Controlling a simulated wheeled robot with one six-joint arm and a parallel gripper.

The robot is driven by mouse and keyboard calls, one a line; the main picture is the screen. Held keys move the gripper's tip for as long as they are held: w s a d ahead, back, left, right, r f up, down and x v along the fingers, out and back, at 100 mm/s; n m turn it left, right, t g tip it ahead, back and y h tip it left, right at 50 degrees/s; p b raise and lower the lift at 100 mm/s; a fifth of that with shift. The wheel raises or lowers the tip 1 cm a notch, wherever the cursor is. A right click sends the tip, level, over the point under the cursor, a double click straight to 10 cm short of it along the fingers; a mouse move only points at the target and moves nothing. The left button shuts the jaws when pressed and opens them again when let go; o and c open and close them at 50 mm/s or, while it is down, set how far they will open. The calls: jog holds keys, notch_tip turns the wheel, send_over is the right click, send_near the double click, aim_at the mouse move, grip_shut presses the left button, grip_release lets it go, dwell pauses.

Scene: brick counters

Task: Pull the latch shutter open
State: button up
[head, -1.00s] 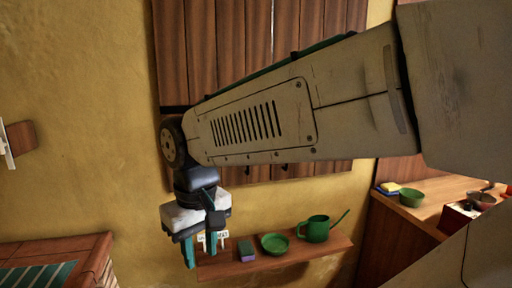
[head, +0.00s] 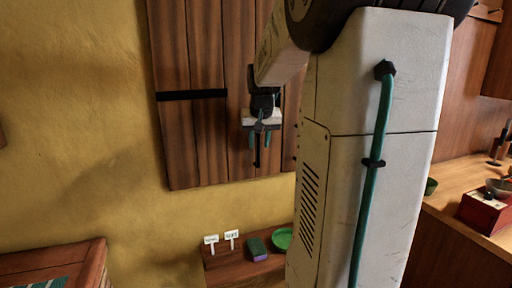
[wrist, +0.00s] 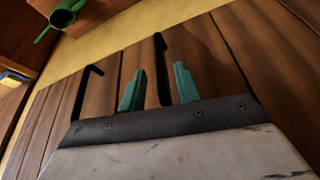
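The latch shutter (head: 205,130) is a panel of brown vertical planks on the yellow wall, with a black strap across its left part. It lies flat against the wall as far as I can see. My gripper (head: 259,142) is in front of its lower part, with teal fingers apart. In the wrist view, a black upright handle (wrist: 161,70) shows between the two fingers, with a gap on each side. A second black hooked handle (wrist: 84,90) is left of the fingers. My arm hides the right part of the shutter in the head view.
A wooden counter (head: 463,180) with a red box (head: 484,212) is at right.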

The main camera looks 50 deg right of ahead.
jog(key=shift+x, duration=1.4)
jog(key=shift+a, duration=0.1)
grip_shut()
jog(key=shift+s, duration=0.1)
